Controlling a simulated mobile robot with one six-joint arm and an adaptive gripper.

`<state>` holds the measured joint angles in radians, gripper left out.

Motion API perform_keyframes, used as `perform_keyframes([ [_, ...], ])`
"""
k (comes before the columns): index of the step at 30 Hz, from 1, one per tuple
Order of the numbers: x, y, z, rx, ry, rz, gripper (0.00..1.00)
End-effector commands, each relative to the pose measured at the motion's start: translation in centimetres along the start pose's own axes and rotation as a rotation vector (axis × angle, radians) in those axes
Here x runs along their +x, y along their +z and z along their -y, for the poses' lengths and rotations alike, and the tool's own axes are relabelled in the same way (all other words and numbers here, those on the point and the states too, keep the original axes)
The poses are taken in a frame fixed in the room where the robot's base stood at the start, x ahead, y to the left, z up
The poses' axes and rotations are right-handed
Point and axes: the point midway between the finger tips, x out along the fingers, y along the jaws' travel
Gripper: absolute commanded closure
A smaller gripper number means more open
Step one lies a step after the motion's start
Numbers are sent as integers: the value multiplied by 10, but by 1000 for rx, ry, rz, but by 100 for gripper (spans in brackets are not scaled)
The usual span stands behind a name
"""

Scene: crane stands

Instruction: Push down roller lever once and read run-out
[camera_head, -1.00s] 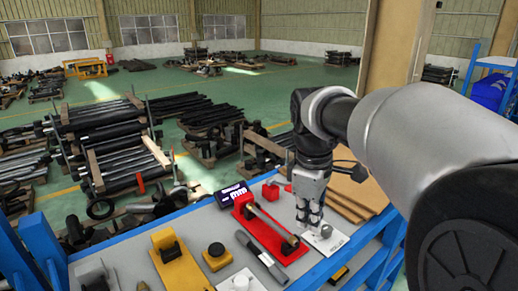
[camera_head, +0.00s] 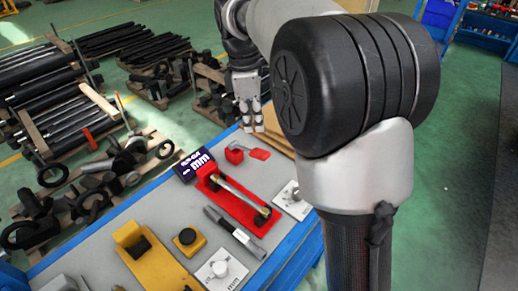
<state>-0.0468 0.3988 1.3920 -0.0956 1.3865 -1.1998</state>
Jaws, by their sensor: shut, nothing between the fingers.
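The run-out display (camera_head: 195,165) is a dark box at the back of the bench, showing "RUN-OUT" and "- mm" with no digits legible. It stands at the end of a red fixture (camera_head: 235,205) that carries a metal shaft (camera_head: 240,193). To its right lies a white plate (camera_head: 291,202) with a small grey part on it, perhaps the roller lever; its shape is too small to tell. My gripper (camera_head: 253,128) points down near the bench's far edge, behind that plate and apart from it. Its fingers look close together and empty.
A red block (camera_head: 234,155), a dark bar tool (camera_head: 234,231), a yellow block with a black button (camera_head: 189,240), a white plate with a round knob (camera_head: 220,268) and a yellow fixture (camera_head: 147,250) share the bench. My arm covers the right side.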

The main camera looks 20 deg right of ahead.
Motion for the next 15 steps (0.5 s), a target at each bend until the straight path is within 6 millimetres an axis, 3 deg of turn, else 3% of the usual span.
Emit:
perform_keyframes([
  [8, 13, 0, 0, 1, 0, 0, 100],
  [15, 43, 0, 0, 1, 0, 0, 100],
])
